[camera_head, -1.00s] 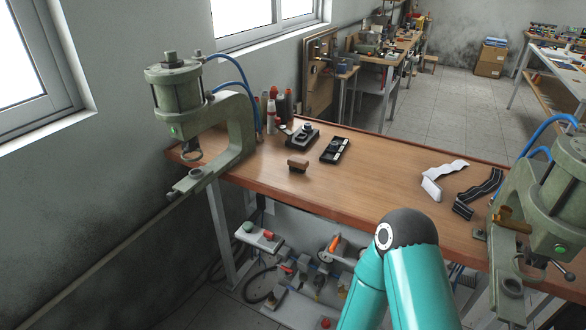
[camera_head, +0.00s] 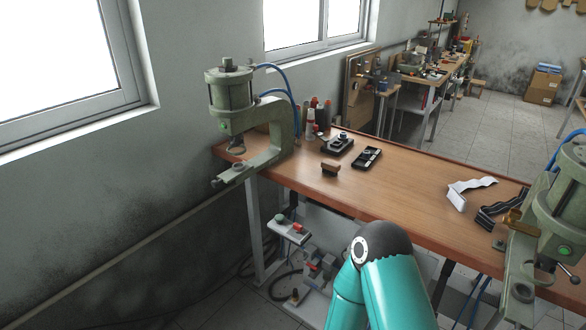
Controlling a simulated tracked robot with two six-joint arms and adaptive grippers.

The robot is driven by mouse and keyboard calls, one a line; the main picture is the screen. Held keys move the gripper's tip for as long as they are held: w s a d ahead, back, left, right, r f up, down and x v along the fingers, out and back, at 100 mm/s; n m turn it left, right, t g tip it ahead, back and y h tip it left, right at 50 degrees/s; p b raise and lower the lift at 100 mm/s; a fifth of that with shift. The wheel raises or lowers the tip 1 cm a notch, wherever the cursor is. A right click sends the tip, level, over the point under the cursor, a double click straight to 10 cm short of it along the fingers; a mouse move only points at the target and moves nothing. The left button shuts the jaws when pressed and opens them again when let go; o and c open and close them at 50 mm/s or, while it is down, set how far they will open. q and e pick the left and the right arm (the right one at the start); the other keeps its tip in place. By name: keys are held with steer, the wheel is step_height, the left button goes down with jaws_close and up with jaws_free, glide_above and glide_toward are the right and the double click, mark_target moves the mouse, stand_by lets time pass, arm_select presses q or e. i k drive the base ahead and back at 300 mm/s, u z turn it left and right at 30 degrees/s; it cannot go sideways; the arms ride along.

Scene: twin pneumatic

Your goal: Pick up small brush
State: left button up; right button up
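A small brown block-shaped object (camera_head: 331,168), which looks like the small brush, lies on the wooden workbench (camera_head: 400,190) near its front edge, left of the middle. It stands apart from the dark items behind it. A teal arm link of mine with a dark joint shows at the bottom, in front of the bench. Neither of my grippers is in view.
A green pneumatic press (camera_head: 235,100) stands at the bench's left end and another press (camera_head: 560,215) at the right. The bench middle is clear.

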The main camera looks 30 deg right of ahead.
mark_target(327, 166)
steer(key=u, duration=0.7)
steer(key=i, duration=1.8)
steer(key=z, duration=1.1)
steer(key=i, duration=0.2)
steer(key=z, duration=2.15)
steer(key=k, duration=0.95)
